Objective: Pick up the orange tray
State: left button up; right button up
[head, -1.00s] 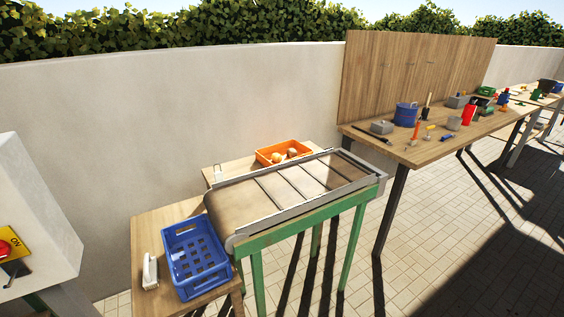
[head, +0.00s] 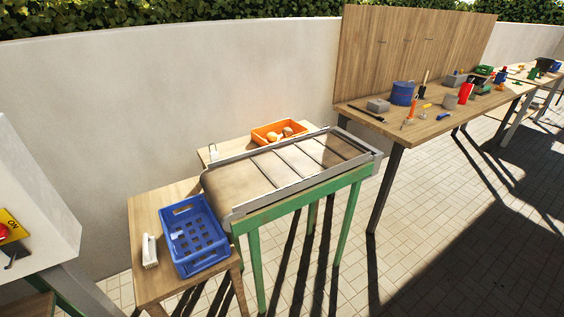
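The orange tray (head: 262,139) sits on a wooden table (head: 214,156) behind the conveyor, against the white wall. It holds a few pale and orange roundish items. The conveyor's far edge stands close in front of the tray and hides part of the table there. Neither of my grippers shows in the head view.
A conveyor (head: 240,186) on green legs stands before the tray. A blue crate (head: 196,238) and a white object (head: 149,251) lie on a nearer wooden table (head: 146,212). A workbench (head: 425,133) with tools stands right. A white machine (head: 40,215) is at left. Paved floor is open at lower right.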

aim_at(280, 135)
jog(key=i+l+u, duration=0.1)
jog(key=u, duration=0.3)
jog(key=l+u, duration=0.3)
jog(key=u, duration=0.15)
jog(key=l+u, duration=0.25)
jog(key=u, duration=0.15)
jog(key=l+u, duration=0.1)
jog(key=l, duration=0.35)
jog(key=k+l+u, duration=0.1)
jog(key=l, duration=0.35)
jog(key=l+u, duration=0.1)
jog(key=l, duration=0.4)
jog(key=k+l+u, duration=0.1)
jog(key=l, duration=0.3)
jog(key=k+l+u, duration=0.1)
jog(key=l, duration=0.35)
jog(key=k+l+u, duration=0.1)
jog(key=l, duration=0.35)
jog(key=k+l+u, duration=0.1)
jog(key=l, duration=0.35)
jog(key=k, duration=0.05)
